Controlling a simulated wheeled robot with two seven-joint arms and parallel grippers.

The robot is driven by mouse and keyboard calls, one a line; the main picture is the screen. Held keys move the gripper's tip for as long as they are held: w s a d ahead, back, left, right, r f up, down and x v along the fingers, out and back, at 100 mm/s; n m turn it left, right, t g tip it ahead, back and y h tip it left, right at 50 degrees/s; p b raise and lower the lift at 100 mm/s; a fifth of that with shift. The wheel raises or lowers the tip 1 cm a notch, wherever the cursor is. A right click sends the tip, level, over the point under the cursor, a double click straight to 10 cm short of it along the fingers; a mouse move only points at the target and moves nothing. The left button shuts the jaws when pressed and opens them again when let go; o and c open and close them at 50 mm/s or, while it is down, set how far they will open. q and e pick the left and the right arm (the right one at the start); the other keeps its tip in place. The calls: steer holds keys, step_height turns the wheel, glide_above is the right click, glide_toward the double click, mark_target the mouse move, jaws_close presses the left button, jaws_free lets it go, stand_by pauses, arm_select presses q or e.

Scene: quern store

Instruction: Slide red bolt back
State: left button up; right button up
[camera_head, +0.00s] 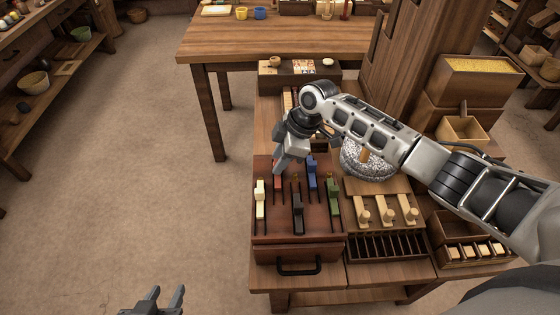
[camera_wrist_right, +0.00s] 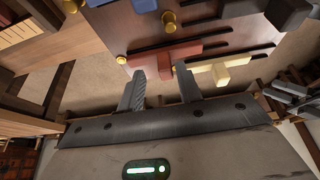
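The red bolt (camera_head: 278,184) lies in a slot of a dark wooden bolt board (camera_head: 320,229), between the cream bolt (camera_head: 260,196) and the black bolt (camera_head: 298,212). My right gripper (camera_head: 279,166) is over the far part of the red bolt and hides some of it. In the right wrist view, the red bolt (camera_wrist_right: 168,58) shows just beyond the gap between the open, empty fingers (camera_wrist_right: 160,85); I cannot tell whether they touch it. The cream bolt (camera_wrist_right: 225,70) is near the right finger. My left gripper (camera_head: 163,300) is open and empty at the bottom edge.
A blue bolt (camera_head: 312,177) and a green bolt (camera_head: 333,197) stand right of the red one. Brass knobs (camera_wrist_right: 169,20) lie near the bolts. Wooden pegs (camera_head: 385,211) and a slotted rack (camera_head: 385,246) are to the right. The floor at left is clear.

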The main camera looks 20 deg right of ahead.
steer(key=shift+s, duration=0.1)
steer(key=v, duration=1.5)
steer(key=shift+r, duration=0.4)
steer(key=shift+d, duration=0.1)
